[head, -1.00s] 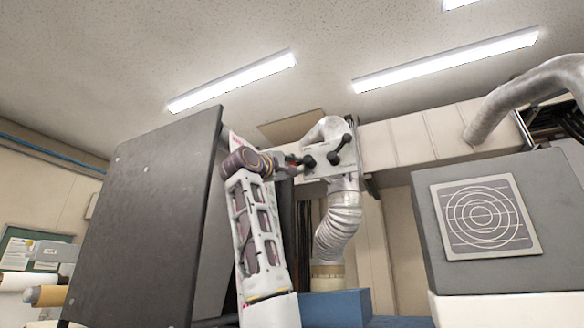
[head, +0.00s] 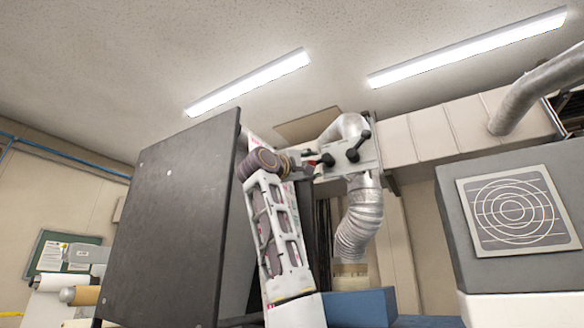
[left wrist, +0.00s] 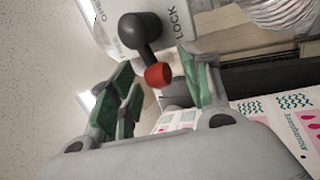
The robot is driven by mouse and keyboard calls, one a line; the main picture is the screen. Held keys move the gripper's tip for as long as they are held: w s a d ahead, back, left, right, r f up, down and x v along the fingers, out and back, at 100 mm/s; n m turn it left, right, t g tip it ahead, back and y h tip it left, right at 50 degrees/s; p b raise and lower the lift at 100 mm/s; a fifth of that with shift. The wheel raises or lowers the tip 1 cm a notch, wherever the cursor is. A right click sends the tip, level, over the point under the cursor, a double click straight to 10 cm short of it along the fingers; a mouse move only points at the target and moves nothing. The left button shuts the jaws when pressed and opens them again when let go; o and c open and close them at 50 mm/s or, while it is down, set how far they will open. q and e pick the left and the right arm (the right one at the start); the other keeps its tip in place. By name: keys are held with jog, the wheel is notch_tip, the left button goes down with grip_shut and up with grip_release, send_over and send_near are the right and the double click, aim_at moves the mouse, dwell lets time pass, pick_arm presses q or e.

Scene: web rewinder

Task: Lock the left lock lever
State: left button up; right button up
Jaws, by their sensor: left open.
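The left lock lever (left wrist: 143,35) is black with a red knob (left wrist: 157,75), mounted on a pale plate. In the left wrist view the plate reads "LOCK" beside the lever, with partly hidden lettering on the other side. In the head view the lever (head: 327,160) sits on the left of the plate. My left gripper (head: 312,165) is close beside it. Its green-padded fingers are open, one on each side of the red knob, with gaps showing; I cannot tell whether either touches it. My right gripper is not in view.
A second black lever (head: 359,144) sits on the right of the same plate (head: 367,158). A large dark panel (head: 172,220) stands left of my arm. A silver flexible duct (head: 360,217) hangs behind. A grey box (head: 512,215) with a circle pattern stands at right.

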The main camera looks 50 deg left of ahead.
pick_arm(q)
jog(key=v, duration=1.1)
dwell(0.3)
jog(key=shift+f, duration=0.1)
dwell(0.4)
